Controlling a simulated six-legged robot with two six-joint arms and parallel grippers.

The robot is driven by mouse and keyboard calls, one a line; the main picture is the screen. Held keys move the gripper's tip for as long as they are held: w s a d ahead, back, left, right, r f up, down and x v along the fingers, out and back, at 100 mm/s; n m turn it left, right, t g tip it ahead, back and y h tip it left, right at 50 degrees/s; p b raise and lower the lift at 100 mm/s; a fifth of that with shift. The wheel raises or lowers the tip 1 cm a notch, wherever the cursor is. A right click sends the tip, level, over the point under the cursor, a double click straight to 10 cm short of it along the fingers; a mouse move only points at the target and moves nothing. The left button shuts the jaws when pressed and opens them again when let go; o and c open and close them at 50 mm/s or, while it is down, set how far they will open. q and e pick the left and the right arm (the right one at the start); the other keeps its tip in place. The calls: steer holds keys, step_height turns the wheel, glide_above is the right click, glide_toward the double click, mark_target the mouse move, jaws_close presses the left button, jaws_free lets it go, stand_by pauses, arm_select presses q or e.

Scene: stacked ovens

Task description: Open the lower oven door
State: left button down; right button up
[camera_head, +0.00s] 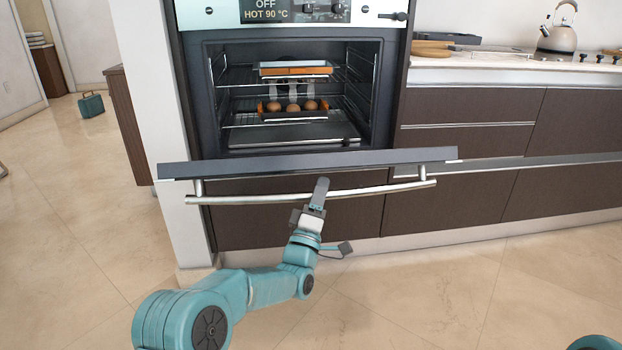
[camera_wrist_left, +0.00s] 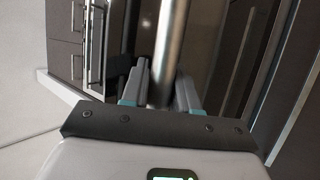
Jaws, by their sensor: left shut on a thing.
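The lower oven's door (camera_head: 240,166) is swung down and out, its dark slab seen nearly edge-on in the head view. The oven cavity (camera_head: 235,100) above it is open to view. A long metal handle (camera_head: 255,199) runs along the door's outer side. My left gripper (camera_head: 319,190) is shut on this handle near its middle. In the left wrist view the handle bar (camera_wrist_left: 168,45) passes between the two fingers of the left gripper (camera_wrist_left: 163,92). My right gripper is not in view.
Inside the oven are racks, a tray with round brown food (camera_head: 291,107) and an orange-edged dish (camera_head: 295,68). A control panel (camera_head: 295,11) is above. Drawers (camera_head: 465,108) and a counter with a kettle (camera_head: 558,38) stand at the right. The front floor (camera_head: 440,290) is mostly clear.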

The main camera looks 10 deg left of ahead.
arm_select(q)
steer(key=s+d+f+m+t+h, duration=0.1)
steer(key=s+f+m+h, duration=0.2)
steer(key=f, duration=1.3)
steer(key=shift+s+d+f+t, duration=0.15)
steer(key=shift+f+t, duration=0.05)
steer(key=shift+t, duration=0.2)
steer(key=c, duration=1.2)
jaws_free()
steer(key=shift+h, duration=0.4)
steer(key=shift+r+y, duration=0.15)
steer(key=shift+y, duration=0.15)
steer(key=shift+a, duration=0.2)
